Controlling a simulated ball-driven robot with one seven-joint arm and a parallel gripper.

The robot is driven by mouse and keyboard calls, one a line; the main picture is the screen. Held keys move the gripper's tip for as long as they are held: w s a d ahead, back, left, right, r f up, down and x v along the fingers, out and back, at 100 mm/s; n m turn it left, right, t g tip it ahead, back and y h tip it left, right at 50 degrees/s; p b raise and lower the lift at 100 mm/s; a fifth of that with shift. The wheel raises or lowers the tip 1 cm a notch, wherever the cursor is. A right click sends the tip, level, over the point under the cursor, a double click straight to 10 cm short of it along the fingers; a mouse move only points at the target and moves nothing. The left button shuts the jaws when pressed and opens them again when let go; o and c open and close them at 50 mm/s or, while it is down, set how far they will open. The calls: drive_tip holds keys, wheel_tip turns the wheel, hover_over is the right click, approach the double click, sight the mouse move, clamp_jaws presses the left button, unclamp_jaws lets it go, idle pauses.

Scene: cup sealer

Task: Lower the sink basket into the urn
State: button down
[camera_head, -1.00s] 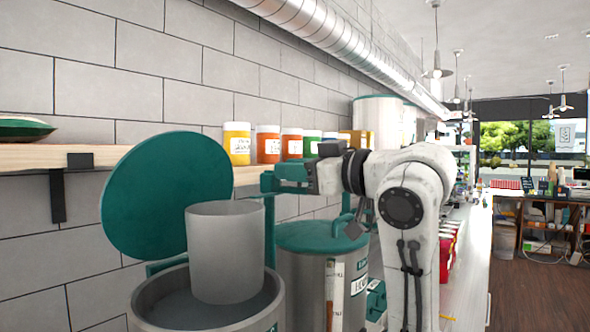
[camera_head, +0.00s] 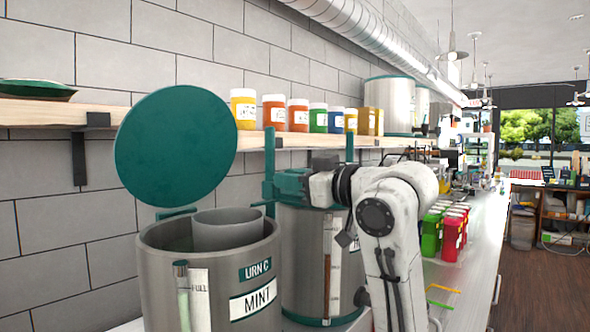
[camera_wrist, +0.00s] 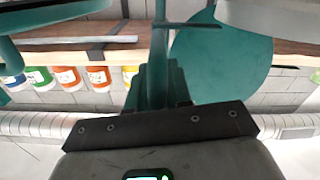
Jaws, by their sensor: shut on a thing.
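My teal gripper (camera_head: 270,188) is at the basket's right side, above the urn's right edge, and is shut on the basket; the exact contact is hard to see. In the wrist view the gripper (camera_wrist: 157,85) shows centrally, with the lid (camera_wrist: 220,65) beyond.
A second grey urn (camera_head: 303,260) stands close to the right, behind my arm. A wooden shelf (camera_head: 38,113) with several jars (camera_head: 274,112) runs along the tiled wall behind. Red and green containers (camera_head: 448,230) stand on the counter to the right.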

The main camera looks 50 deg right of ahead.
sight(296, 196)
drive_tip(key=shift+d+f+b, duration=0.15)
drive_tip(key=shift+f+b, duration=0.1)
drive_tip(key=shift+f, duration=0.6)
drive_tip(key=shift+d+f+b, duration=0.1)
drive_tip(key=shift+f+b, duration=0.15)
drive_tip(key=shift+f, duration=0.6)
drive_tip(key=c, duration=1.1)
unclamp_jaws()
drive_tip(key=shift+s, duration=0.1)
drive_tip(key=shift+s, duration=0.1)
drive_tip(key=s+b, duration=0.2)
drive_tip(key=s, duration=0.8)
drive_tip(key=shift+s+d, duration=0.15)
drive_tip(key=shift+s, duration=0.15)
